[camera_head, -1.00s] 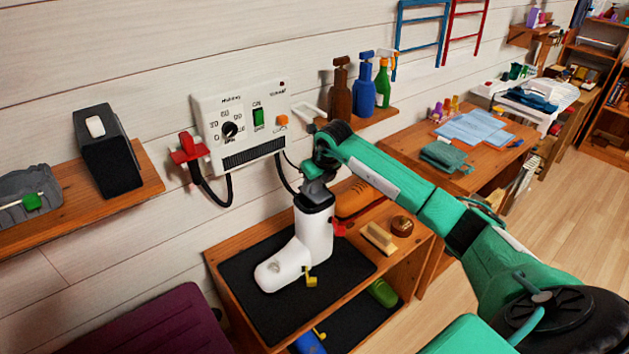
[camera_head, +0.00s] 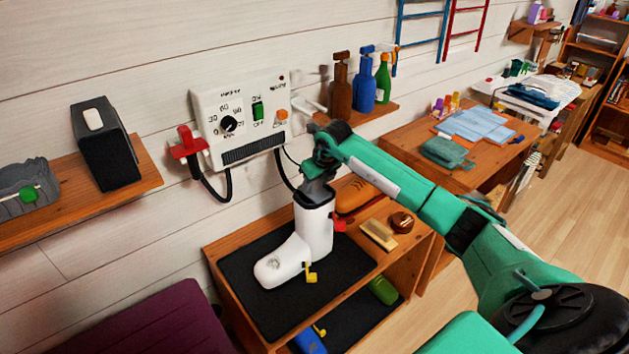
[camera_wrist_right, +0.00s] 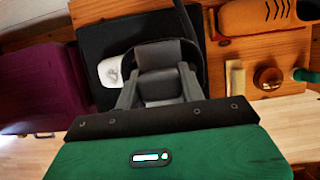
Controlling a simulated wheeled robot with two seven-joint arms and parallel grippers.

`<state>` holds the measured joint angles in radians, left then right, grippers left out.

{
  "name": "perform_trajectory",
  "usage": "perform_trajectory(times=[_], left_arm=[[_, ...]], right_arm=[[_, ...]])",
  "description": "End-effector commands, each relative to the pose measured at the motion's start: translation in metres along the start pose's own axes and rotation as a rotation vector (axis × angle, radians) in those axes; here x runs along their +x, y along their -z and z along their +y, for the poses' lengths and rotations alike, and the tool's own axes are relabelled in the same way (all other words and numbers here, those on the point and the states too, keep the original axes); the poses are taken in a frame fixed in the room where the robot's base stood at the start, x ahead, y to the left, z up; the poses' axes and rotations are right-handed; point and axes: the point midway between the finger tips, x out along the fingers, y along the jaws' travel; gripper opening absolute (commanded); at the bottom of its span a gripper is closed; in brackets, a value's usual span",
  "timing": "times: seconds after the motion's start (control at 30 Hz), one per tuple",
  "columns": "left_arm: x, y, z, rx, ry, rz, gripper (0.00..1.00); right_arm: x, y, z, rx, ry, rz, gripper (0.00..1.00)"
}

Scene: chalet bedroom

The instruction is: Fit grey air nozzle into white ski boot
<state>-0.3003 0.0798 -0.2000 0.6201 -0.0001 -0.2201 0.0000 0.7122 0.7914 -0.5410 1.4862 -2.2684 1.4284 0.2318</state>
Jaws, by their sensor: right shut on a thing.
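The white ski boot (camera_head: 284,262) stands upright on a black mat on a low wooden cabinet, its toe toward the lower left. My right gripper (camera_head: 317,188) points down at the boot's top opening, shut on the grey air nozzle. The nozzle is mostly hidden by the gripper and the boot's cuff; I cannot tell how deep it sits. In the wrist view the grey gripper fingers (camera_wrist_right: 160,90) close around a grey part, and the boot's white toe (camera_wrist_right: 111,72) shows to their left. My left gripper is not in view.
A white wall dryer (camera_head: 240,120) has black hoses and a red nozzle (camera_head: 188,145) at its left. An orange brush-like item (camera_head: 355,196), a beige brush (camera_head: 379,234) and a round brown tin (camera_head: 401,222) lie right of the boot. Spray bottles (camera_head: 364,85) stand on a shelf behind my arm.

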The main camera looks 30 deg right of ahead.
Motion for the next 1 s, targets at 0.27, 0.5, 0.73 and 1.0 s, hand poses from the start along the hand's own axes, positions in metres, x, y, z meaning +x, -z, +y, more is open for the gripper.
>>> perform_trajectory(times=[0.27, 0.5, 0.73, 1.0], left_arm=[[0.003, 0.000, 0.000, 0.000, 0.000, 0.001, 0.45], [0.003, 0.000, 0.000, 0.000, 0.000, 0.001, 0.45], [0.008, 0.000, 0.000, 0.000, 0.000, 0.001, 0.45], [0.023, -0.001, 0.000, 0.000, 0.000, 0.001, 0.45]], right_arm=[[0.004, 0.002, 0.000, 0.000, 0.000, 0.000, 0.63], [0.004, 0.002, 0.000, 0.000, 0.000, 0.000, 0.65], [-0.011, 0.001, -0.001, -0.001, 0.001, -0.004, 0.65], [-0.070, 0.001, -0.001, -0.002, 0.003, -0.006, 0.65]])
